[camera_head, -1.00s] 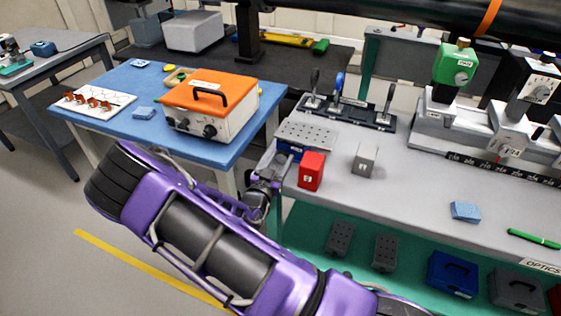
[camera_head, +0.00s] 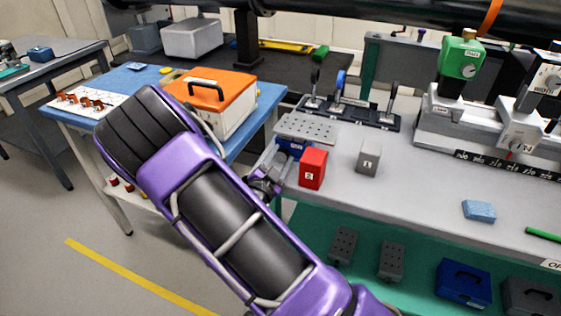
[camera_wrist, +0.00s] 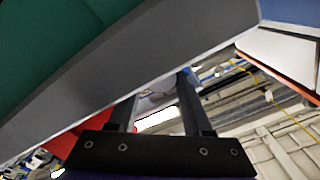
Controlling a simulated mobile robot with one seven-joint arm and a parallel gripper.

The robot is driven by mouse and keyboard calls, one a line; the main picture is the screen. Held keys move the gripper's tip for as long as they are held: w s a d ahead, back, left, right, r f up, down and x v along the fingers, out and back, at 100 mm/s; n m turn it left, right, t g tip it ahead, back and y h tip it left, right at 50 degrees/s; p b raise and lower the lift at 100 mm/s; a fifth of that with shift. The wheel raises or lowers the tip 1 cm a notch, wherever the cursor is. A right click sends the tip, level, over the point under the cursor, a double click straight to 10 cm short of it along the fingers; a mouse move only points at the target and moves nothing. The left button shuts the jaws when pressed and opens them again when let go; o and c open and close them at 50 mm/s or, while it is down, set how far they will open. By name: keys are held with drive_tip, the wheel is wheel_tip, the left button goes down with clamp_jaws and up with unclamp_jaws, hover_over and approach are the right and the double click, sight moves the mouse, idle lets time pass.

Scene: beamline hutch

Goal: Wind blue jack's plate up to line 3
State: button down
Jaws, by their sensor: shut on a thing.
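The blue jack (camera_head: 291,149) stands at the left end of the grey bench, with a perforated grey plate (camera_head: 307,127) on top. The plate looks level and bare. My gripper (camera_head: 268,186) is low at the bench's left end, just in front of the jack and mostly hidden by my purple arm. In the wrist view its two dark fingers (camera_wrist: 158,104) are shut on a small pale part between them, apparently the jack's knob, though its shape is unclear. The jack's numbered lines cannot be read in either view.
A red block (camera_head: 313,169) marked 2 stands close right of the jack, and a grey block (camera_head: 368,158) right of it. A lever rack (camera_head: 350,113) is behind. A blue table with an orange-topped box (camera_head: 211,92) is left. The bench's front middle is mostly clear.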

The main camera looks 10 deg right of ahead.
idle(0.4)
drive_tip(key=shift+c, duration=1.6)
unclamp_jaws()
